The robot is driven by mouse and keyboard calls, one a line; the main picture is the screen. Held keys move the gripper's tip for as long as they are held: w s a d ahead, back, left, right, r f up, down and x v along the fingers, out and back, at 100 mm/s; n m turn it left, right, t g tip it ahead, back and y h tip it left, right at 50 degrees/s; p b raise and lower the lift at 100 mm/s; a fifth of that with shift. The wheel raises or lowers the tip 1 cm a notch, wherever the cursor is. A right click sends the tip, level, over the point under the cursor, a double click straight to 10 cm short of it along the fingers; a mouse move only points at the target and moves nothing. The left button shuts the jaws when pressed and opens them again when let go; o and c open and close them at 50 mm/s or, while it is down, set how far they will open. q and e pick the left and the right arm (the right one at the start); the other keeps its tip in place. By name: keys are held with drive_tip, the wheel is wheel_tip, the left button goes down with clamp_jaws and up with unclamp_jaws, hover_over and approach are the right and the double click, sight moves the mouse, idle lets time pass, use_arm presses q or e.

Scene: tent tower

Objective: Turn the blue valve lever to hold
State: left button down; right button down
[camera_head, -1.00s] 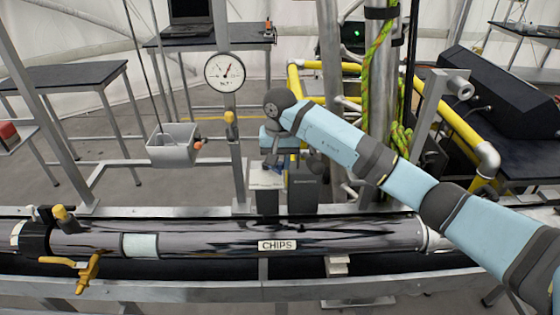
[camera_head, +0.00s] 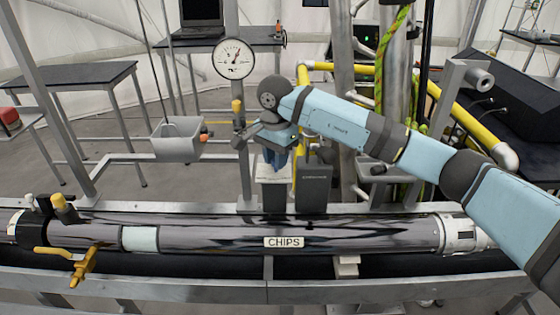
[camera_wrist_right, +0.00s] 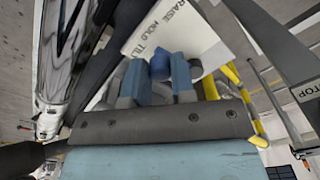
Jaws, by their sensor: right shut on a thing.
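The blue valve lever (camera_wrist_right: 181,68) shows in the right wrist view as a dark blue knob between the fingers of my right gripper (camera_wrist_right: 160,80). The white label plate (camera_wrist_right: 172,32) behind it reads RAISE, HOLD and TILT. I cannot tell which mark the lever points at. In the head view my right gripper (camera_head: 277,150) points down over the white-topped valve box (camera_head: 272,187) and is shut on the lever. Its fingers and wrist hide most of the lever there. My left gripper is not in view.
A long dark tube labelled CHIPS (camera_head: 340,235) lies across the front. A dark grey box (camera_head: 313,190) stands right of the valve box. A gauge (camera_head: 234,58), a grey bin (camera_head: 179,140) and yellow pipes (camera_head: 475,125) are nearby.

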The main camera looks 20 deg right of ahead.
drive_tip(key=shift+w+a+m, duration=0.1)
drive_tip(key=shift+a+m, duration=0.15)
drive_tip(key=shift+m, duration=0.25)
drive_tip(key=c, duration=0.9)
unclamp_jaws()
drive_tip(key=shift+c, duration=0.2)
wheel_tip(320, 180, up, 14)
drive_tip(key=b, duration=0.1)
drive_tip(key=shift+b, duration=0.4)
